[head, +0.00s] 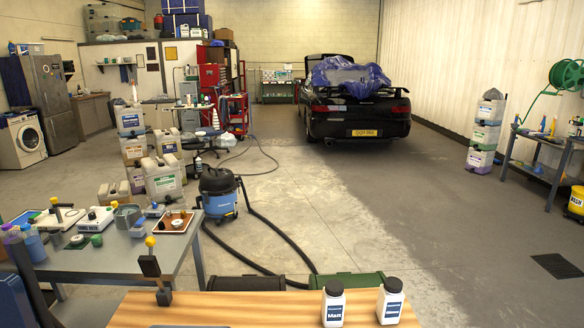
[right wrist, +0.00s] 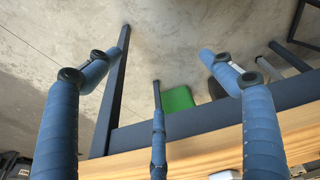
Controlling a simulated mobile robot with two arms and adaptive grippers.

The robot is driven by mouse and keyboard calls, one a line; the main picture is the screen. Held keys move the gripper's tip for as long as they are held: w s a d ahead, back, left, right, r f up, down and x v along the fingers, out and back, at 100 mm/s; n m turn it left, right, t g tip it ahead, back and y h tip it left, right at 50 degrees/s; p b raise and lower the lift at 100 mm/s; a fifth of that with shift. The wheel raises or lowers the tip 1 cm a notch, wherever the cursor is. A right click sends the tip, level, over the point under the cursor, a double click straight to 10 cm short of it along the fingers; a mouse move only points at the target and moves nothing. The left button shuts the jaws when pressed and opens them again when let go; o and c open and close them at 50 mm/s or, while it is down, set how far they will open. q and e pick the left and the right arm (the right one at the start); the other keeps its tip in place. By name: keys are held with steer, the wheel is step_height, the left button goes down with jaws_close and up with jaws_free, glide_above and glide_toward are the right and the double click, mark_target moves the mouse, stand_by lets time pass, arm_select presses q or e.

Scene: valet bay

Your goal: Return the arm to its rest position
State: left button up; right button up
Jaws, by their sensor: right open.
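My right gripper (right wrist: 162,54) shows in the right wrist view. Its blue fingers are spread wide apart, and nothing is held between them. Below and beyond them are the wooden bench top (right wrist: 115,168), its dark frame and bare concrete floor. In the head view the same wooden bench top (head: 250,305) lies at the bottom, and neither gripper shows there. The right arm's whole pose is hidden from these views.
Two white bottles, one left (head: 333,303) and one right (head: 390,300), stand on the bench top. A dark clamp-like piece (head: 152,268) stands at its left end. A cluttered metal table (head: 110,258) and a blue vacuum (head: 219,195) lie beyond. The floor centre-right is clear.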

steer(key=s+f+g, duration=0.1)
steer(key=s+f, duration=0.3)
steer(key=f, duration=0.7)
steer(key=s+f, duration=0.4)
steer(key=f, duration=0.6)
steer(key=s+d+f+g, duration=0.1)
steer(key=s+d+f, duration=0.2)
steer(key=s+f, duration=0.6)
steer(key=s, duration=0.3)
steer(key=shift+s+d+f, duration=0.2)
steer(key=shift+s+f, duration=0.1)
steer(key=shift+f, duration=0.05)
